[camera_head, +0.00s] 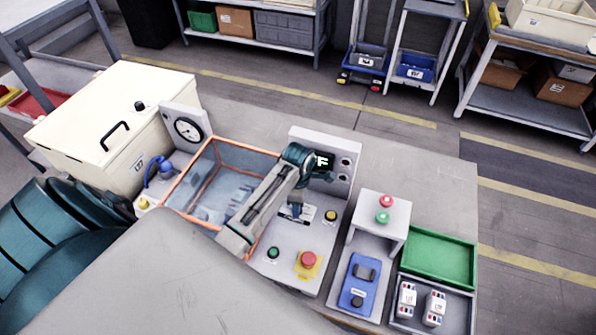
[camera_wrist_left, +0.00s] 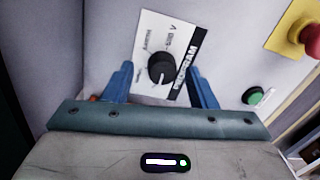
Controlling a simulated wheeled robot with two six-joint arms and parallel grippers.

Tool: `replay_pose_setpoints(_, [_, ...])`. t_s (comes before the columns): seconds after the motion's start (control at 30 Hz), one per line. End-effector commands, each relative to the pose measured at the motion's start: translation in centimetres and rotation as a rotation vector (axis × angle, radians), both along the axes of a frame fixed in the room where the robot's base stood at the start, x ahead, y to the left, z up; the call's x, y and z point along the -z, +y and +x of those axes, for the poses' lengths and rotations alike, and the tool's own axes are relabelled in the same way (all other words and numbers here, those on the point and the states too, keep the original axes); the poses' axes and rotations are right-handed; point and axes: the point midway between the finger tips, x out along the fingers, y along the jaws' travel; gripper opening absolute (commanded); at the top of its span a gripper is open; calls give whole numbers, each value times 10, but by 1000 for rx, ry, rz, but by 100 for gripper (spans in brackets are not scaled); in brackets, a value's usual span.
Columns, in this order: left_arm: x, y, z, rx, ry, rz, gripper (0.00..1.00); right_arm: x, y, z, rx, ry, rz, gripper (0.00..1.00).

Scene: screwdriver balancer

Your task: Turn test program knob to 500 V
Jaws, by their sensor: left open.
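The test program knob (camera_wrist_left: 162,68) is a round black knob on a white label with a black PROGRAM bar. The 500 V mark (camera_wrist_left: 171,40) is printed beyond the knob, slightly right. I cannot tell clearly where the knob points. My left gripper (camera_wrist_left: 158,78) is open, with one blue finger on each side of the knob in the picture. I see no clear contact. In the head view the white label (camera_head: 297,212) is on the sloped panel and my left arm partly covers that area. My right gripper is not in view.
The panel holds a red emergency button (camera_head: 308,259) and a green button (camera_head: 273,252). A clear box with orange edges (camera_head: 208,180) lies left of them. A blue pedal-like device (camera_head: 358,285), a green tray (camera_head: 440,257) and a grey stand (camera_head: 380,215) are to the right.

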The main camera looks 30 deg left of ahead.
Motion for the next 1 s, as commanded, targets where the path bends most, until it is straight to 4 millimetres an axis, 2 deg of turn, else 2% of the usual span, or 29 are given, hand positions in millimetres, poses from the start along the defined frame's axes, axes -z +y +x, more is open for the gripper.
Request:
replay_pose_setpoints(0.2, [13, 0, -1, 0, 0, 0, 52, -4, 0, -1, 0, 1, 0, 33])
replay_pose_setpoints(0.43, [14, 0, -1, 0, -1, 0, 52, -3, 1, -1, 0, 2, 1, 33])
replay_pose_setpoints(0.47, [14, 0, -1, 0, -1, 0, 48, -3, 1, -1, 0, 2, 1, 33])
replay_pose_setpoints(0.67, [14, 0, -1, 1, -1, 0, 9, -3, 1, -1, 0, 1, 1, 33])
replay_pose_setpoints(1.0, [13, 0, 0, 36, -2, 1, 7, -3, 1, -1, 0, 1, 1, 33])
